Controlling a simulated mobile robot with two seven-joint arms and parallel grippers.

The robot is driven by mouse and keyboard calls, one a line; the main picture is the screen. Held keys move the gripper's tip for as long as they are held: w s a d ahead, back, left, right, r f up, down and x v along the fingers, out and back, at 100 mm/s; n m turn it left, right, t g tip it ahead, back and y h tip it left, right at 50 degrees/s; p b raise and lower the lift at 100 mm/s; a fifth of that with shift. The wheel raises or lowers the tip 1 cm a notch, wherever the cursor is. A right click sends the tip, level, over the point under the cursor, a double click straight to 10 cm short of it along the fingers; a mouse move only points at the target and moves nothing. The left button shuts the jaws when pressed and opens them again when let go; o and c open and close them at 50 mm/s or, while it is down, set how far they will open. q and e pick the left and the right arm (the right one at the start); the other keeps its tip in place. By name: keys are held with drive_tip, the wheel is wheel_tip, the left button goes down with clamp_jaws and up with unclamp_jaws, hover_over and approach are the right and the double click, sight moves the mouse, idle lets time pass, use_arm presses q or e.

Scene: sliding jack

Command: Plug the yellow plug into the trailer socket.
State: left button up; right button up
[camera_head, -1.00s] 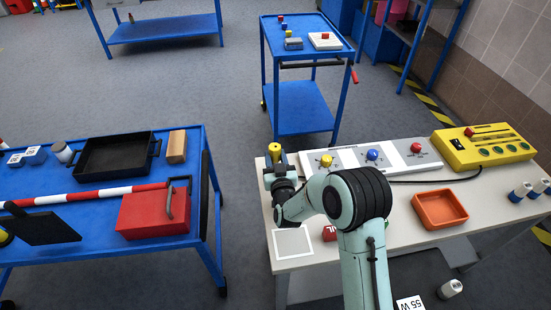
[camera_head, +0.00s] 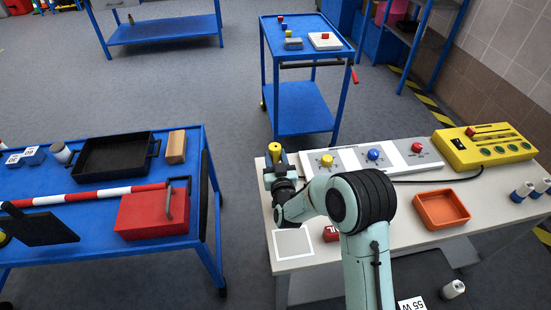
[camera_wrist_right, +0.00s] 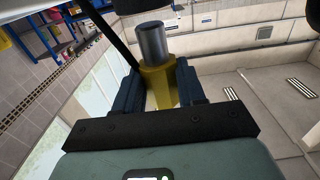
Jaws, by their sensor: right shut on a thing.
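My right gripper (camera_head: 276,168) is over the left end of the white table, and its blue fingers (camera_wrist_right: 158,82) are shut on the yellow plug. The plug (camera_head: 275,150) shows as a small yellow piece at the gripper in the head view. In the right wrist view the plug (camera_wrist_right: 158,88) has a yellow body between the fingers and a dark grey cylinder at its end. I cannot pick out the trailer socket for certain. My left gripper is not in view.
A white panel (camera_head: 400,152) with yellow, blue and red knobs lies right of the gripper. A yellow box (camera_head: 484,148) with green round spots and a dark cable stands beyond. An orange tray (camera_head: 441,208) is nearer. A blue cart (camera_head: 90,200) stands left across a floor gap.

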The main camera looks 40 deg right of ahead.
drive_tip(key=shift+f, duration=0.15)
drive_tip(key=shift+f+b, duration=0.35)
drive_tip(key=shift+b, duration=0.1)
drive_tip(key=shift+f+b, duration=0.15)
drive_tip(key=shift+b, duration=0.15)
